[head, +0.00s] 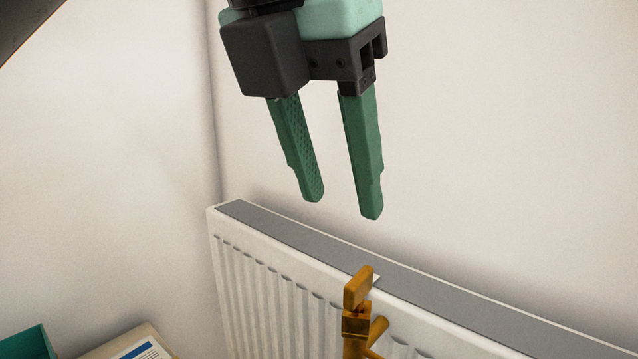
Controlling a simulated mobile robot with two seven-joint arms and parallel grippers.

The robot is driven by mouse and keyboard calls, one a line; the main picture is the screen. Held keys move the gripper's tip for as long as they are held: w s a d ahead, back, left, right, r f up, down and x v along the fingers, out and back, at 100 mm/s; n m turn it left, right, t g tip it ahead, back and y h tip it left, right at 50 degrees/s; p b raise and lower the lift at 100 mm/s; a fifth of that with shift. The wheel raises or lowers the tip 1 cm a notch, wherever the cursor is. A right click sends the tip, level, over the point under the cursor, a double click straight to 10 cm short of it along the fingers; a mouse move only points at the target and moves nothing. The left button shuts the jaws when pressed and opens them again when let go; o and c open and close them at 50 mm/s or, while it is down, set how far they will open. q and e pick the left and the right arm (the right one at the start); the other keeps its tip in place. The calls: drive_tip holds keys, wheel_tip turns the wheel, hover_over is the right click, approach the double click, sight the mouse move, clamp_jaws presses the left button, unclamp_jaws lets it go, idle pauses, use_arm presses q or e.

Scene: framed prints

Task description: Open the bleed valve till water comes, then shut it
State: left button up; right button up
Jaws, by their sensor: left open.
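The bleed valve (357,318) is a brass-coloured fitting with a flat upright handle on top and a short spout to its right. It stands at the front of a white ribbed radiator (262,290), and its lower part is cut off by the bottom edge. No water shows at the spout. My left gripper (343,208) points down above the radiator and the valve, with its two green fingers apart and nothing between them. It is clear of the valve handle. My right gripper is out of view.
The radiator has a grey top panel (330,252) and stands against pale walls that meet in a corner. A box with a blue-and-white label (140,350) and a teal container (28,345) sit at the lower left. A dark edge crosses the top left corner.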

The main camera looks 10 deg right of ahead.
sight(359, 276)
use_arm(q)
drive_tip(key=b+x, duration=0.2)
drive_tip(key=x, duration=0.9)
drive_tip(key=shift+a+f, duration=0.1)
drive_tip(key=shift+f, duration=0.05)
drive_tip(key=shift+w+d+f, duration=0.1)
drive_tip(key=shift+d+f, duration=0.1)
drive_tip(key=shift+f, duration=0.35)
drive_tip(key=shift+c, duration=0.2)
clamp_jaws()
